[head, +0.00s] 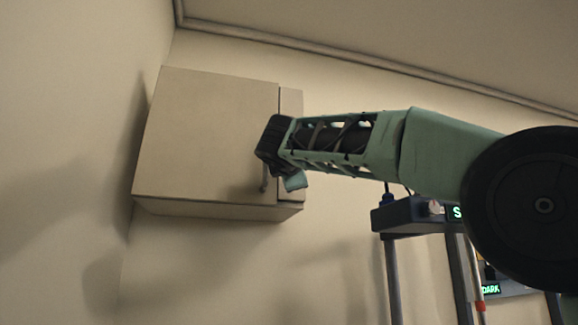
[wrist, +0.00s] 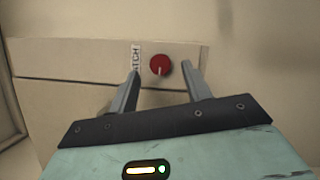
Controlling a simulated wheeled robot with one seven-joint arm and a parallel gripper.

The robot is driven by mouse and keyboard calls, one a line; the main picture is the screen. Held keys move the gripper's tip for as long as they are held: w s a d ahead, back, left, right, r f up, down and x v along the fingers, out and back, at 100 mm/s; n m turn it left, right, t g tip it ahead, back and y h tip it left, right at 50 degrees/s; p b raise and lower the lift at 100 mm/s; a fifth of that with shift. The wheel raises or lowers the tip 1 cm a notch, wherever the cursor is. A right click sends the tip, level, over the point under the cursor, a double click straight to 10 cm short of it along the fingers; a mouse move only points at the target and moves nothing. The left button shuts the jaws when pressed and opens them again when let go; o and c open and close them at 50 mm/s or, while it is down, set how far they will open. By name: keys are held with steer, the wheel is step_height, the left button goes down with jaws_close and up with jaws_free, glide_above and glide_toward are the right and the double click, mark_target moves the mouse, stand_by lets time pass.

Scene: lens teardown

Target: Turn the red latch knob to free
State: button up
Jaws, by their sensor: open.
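The red latch knob (wrist: 161,65) shows in the wrist view as a round red disc with a pale mark on its face. It sits on a beige panel beside a white label (wrist: 136,58), of which the letters "TCH" can be read. My gripper (wrist: 160,72) is open, with one finger on each side of the knob in the picture; I cannot tell whether either finger touches it. In the head view my gripper (head: 264,180) is at the right part of the wall cabinet (head: 205,135), and the knob is hidden behind my arm.
A vertical seam divides the cabinet's wide front from a narrow strip (head: 291,102) at its right. A dark blue unit (head: 390,216) on metal posts stands below my arm, with green lit displays. The wall left of the cabinet is bare.

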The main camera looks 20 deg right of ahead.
steer(key=b+v, duration=0.5)
steer(key=v, duration=1)
steer(key=shift+b, duration=0.4)
